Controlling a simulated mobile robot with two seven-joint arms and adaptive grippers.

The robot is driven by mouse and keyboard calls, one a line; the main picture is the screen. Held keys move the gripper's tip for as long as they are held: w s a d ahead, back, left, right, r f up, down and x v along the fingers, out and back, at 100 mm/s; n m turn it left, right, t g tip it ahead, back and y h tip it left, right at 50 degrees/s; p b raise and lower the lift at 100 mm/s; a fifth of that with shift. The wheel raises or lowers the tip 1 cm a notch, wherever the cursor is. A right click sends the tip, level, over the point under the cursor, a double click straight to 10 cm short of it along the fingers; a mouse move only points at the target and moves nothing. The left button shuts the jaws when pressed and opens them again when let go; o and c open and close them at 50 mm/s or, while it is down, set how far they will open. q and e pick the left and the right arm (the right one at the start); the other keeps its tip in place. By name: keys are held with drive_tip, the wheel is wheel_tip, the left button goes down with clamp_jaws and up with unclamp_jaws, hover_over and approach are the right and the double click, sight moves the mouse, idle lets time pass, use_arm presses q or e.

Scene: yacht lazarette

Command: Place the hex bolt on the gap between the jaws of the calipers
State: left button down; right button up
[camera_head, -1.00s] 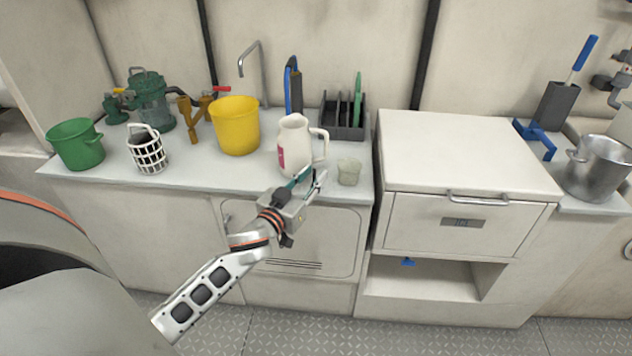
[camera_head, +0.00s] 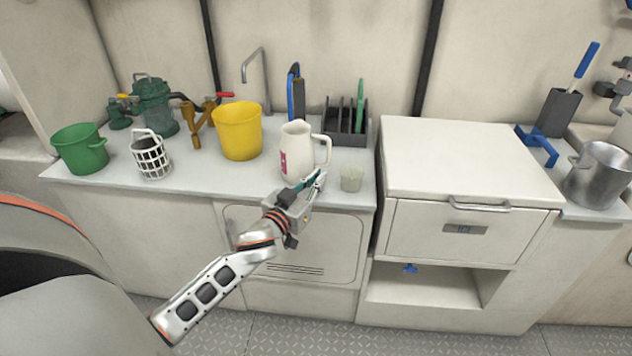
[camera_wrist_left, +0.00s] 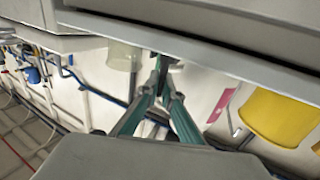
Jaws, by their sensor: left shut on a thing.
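My left gripper (camera_head: 314,184) is over the front edge of the counter, just in front of the white jug and left of the small translucent cup. In the left wrist view its teal fingers (camera_wrist_left: 161,82) come together at the tips. They are shut on a small dark thing (camera_wrist_left: 165,62), which looks like the hex bolt but is mostly hidden. I cannot make out the calipers in either view. My right gripper is not in view.
The counter (camera_head: 215,180) holds a jug (camera_head: 297,152), a cup (camera_head: 351,178), a yellow bucket (camera_head: 238,131), a white basket (camera_head: 151,158) and a green pot (camera_head: 81,149). A dark rack (camera_head: 346,128) stands behind. The white chest top (camera_head: 465,160) at right is clear.

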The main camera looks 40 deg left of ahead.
sight(317, 174)
use_arm(q)
wheel_tip(317, 174, up, 5)
drive_tip(key=shift+w+p, duration=0.1)
drive_tip(key=shift+p, duration=0.7)
wheel_tip(317, 174, up, 13)
drive_tip(key=p, duration=0.5)
drive_tip(key=s+d+m+h+p, duration=0.1)
drive_tip(key=s+d+p, duration=0.2)
drive_tip(key=s+d, duration=0.6)
drive_tip(key=s+d+h+p, duration=0.1)
drive_tip(key=s+d+p, duration=0.3)
drive_tip(key=s+d, duration=0.5)
drive_tip(key=s, duration=0.4)
drive_tip(key=shift+s+d+f+m+h, duration=0.25)
drive_tip(key=shift+s+f+m+h, duration=0.05)
drive_tip(key=shift+s+m+h, duration=0.1)
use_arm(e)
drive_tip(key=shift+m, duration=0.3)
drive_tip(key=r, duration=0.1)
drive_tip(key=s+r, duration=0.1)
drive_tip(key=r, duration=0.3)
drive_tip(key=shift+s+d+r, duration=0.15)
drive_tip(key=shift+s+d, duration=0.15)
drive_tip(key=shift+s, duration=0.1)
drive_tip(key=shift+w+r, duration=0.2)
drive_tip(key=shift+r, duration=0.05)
